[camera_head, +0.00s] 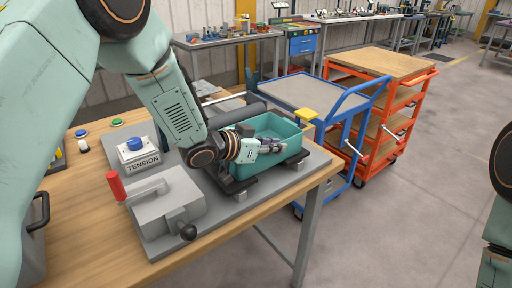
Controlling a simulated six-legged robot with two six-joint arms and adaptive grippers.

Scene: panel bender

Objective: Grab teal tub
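The teal tub (272,126) stands on the grey base plate of the bender on the wooden table, in the middle of the head view. It looks empty where its inside shows. My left gripper (284,145) is at the tub's near side, its fingers reaching over or against the near wall. The fingers are small and dark here, and I cannot tell whether they are closed on the wall. My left arm hides part of the tub's left side. Part of my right arm shows at the right edge, but its gripper is out of view.
A grey block with a red handle (116,187) and a black knob (188,232) stands in front. A TENSION box with a blue button (135,144) is at the left. A blue cart (345,110) and an orange cart (400,95) stand beyond the table. The floor at right is clear.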

